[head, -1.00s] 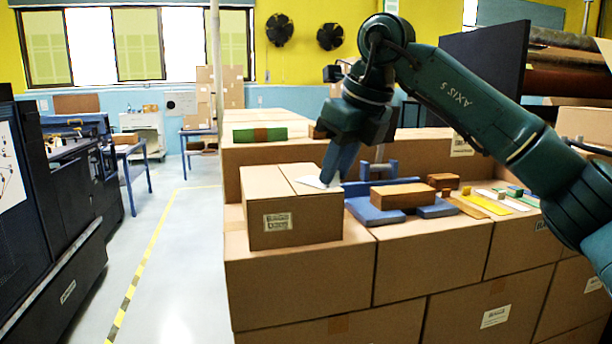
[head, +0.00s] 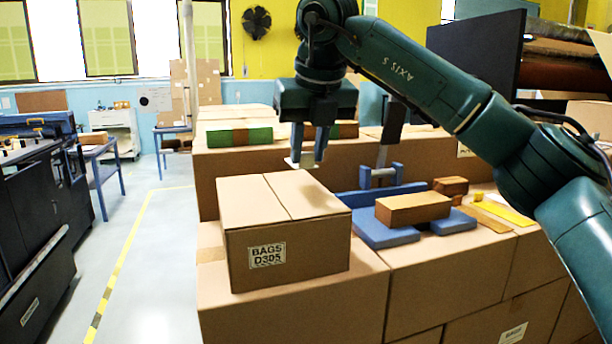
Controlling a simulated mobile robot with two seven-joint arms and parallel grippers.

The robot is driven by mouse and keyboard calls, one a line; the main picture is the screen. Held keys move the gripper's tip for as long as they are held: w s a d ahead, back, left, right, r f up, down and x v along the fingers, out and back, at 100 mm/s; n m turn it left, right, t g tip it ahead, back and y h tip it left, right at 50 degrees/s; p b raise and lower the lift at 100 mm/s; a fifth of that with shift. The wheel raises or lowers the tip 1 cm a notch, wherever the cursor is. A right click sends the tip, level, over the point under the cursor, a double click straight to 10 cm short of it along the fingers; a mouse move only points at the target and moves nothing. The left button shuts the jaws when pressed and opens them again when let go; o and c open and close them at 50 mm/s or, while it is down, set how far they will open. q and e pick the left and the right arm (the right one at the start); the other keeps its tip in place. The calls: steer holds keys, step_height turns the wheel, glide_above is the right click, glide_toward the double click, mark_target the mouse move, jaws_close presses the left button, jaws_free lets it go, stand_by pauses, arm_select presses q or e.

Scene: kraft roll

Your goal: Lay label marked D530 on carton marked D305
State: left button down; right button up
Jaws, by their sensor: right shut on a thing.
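The carton marked D305 (head: 290,262) is a closed brown box with a white "BAGS D305" label on its front. It sits upright on larger brown cartons, left of the work items. My right gripper (head: 306,160) points down, shut on a small white label (head: 296,163). The label shows just above the carton's back top edge, with a small gap in the picture. I cannot read its marking, and the fingers hide part of it. The visible carton top is bare. My left gripper is not in view.
Right of the carton are a blue stand (head: 380,177), blue pads (head: 384,231) and a brown block (head: 412,208). A yellow strip (head: 502,212) lies farther right. Open floor lies left.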

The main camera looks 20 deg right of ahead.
steer(key=shift+w+f, duration=0.1)
steer(key=shift+f, duration=2.1)
steer(key=o, duration=1)
steer(key=shift+f, duration=0.1)
steer(key=shift+c, duration=0.2)
steer(key=v, duration=1.2)
